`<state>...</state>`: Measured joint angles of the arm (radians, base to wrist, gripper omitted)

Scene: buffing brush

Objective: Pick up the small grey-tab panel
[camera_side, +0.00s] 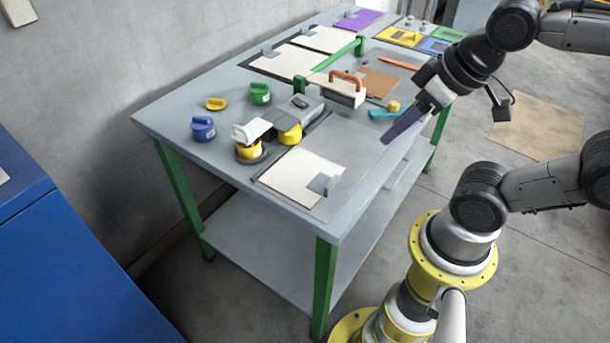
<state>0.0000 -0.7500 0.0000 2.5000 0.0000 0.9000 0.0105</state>
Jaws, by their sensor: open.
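Several panels with grey tabs lie on the grey table. A cream one (293,172) lies at the near corner, its grey tab (323,184) standing at its right edge. Two more cream panels lie at the back, one at left (283,63) and one farther right (329,38). A purple panel (357,19) with a grey tab lies at the far end. I cannot tell which one is the small panel. My gripper (390,143), with purple fingers, is open and empty above the table's right edge, right of the near cream panel and apart from it.
Blue (203,129), green (260,94) and yellow (216,103) knobbed pieces stand at left. A grey-and-yellow device (254,146) stands behind the near panel. An orange-handled brush (346,90) stands mid-table. Small coloured panels (398,37) lie far right. Bare tabletop lies right of the near panel.

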